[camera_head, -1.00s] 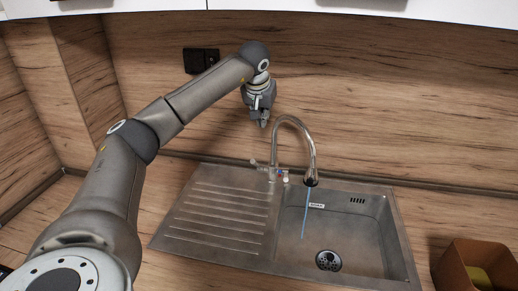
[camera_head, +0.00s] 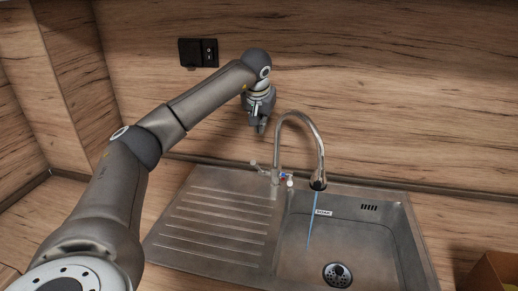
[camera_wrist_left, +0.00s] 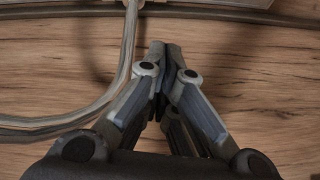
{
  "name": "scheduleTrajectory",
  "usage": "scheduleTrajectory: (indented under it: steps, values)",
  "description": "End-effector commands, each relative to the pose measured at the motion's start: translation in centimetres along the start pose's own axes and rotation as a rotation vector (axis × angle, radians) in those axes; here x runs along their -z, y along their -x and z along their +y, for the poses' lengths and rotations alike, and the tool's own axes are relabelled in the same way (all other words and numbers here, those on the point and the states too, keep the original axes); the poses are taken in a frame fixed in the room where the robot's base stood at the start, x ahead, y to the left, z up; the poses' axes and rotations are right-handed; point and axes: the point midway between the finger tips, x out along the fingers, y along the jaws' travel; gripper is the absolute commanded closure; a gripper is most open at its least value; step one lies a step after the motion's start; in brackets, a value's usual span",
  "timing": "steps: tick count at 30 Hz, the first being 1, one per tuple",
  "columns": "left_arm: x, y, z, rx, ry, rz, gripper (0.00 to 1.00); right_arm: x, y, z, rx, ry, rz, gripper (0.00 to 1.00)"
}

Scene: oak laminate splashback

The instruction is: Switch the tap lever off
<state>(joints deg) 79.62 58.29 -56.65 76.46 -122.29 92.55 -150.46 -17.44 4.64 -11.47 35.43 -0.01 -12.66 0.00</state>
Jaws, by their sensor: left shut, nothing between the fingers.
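The chrome tap (camera_head: 322,150) stands at the back of the steel sink, its spout arched over the basin. A thin blue stream of water (camera_head: 313,220) runs from the spout. Small side fittings show at the tap's base, including a lever-like piece (camera_head: 255,165) on the left and one with red and blue marks (camera_head: 286,177) on the right; which is the lever is hard to tell. My left gripper (camera_head: 262,129) is shut and empty, above and left of the tap base, apart from it. In the left wrist view its fingertips (camera_wrist_left: 160,48) meet. My right gripper is not in view.
The steel sink has a ribbed drainboard (camera_head: 215,225) on the left and a basin with a drain (camera_head: 338,274) on the right. A black wall socket (camera_head: 198,53) is on the wooden splashback. A brown box (camera_head: 497,272) is at the lower right edge.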

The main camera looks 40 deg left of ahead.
Motion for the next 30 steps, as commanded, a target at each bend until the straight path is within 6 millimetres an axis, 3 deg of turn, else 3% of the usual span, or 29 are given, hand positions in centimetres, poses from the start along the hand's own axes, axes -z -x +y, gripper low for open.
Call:
scheduleTrajectory:
  steps: [5,18,30]
  values:
    - [-0.1,-1.6,0.0,0.001,0.000,-0.005,1.00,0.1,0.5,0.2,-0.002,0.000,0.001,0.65]
    - [-0.1,-10.1,0.1,0.001,0.001,-0.005,1.00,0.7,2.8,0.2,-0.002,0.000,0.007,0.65]
    - [-3.7,-10.8,0.0,0.000,-0.001,-0.001,1.00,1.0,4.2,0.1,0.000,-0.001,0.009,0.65]
